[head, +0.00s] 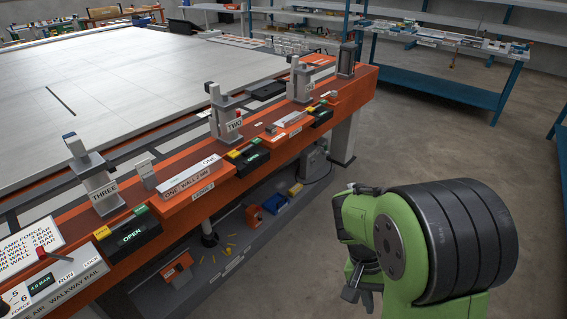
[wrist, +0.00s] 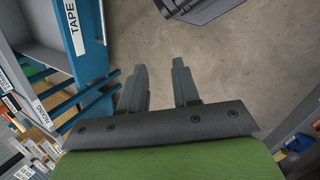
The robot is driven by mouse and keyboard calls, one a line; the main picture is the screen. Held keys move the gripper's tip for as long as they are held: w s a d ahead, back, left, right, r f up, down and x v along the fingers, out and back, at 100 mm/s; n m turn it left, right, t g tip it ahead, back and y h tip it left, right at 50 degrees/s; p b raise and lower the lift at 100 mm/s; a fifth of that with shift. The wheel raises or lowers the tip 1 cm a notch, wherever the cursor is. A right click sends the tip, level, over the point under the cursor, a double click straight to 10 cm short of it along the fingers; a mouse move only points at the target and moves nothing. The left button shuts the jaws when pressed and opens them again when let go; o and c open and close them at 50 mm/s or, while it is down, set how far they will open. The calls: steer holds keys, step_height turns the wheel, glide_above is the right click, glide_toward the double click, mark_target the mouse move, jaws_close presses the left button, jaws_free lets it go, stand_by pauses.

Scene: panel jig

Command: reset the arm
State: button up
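My arm shows at the right of the head view as green links with a black ribbed joint, held over the floor in front of the orange bench. My gripper (head: 357,292) hangs below it, partly hidden by the arm and clear of the bench. In the wrist view the two dark fingers of my gripper (wrist: 160,78) stand apart with bare floor between them. The gripper is open and empty.
A blue shelf bench (head: 440,75) stands at the back right. A TAPE-labelled rack (wrist: 75,25) is at the wrist view's left. Floor (head: 420,140) between is clear.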

steer(key=s+a+r+n+t+y, duration=0.2)
steer(key=s+a+r+n+t, duration=0.1)
steer(key=s+r+t, duration=0.3)
steer(key=s+a+r+n+t+y, duration=0.1)
steer(key=s+a+r+n+t, duration=0.2)
steer(key=r, duration=0.5)
step_height(320, 180, up, 13)
steer(key=d+m+p, duration=0.1)
steer(key=p, duration=1.1)
steer(key=shift+f+p, duration=0.15)
steer(key=shift+p, duration=0.25)
steer(key=shift+d, duration=0.15)
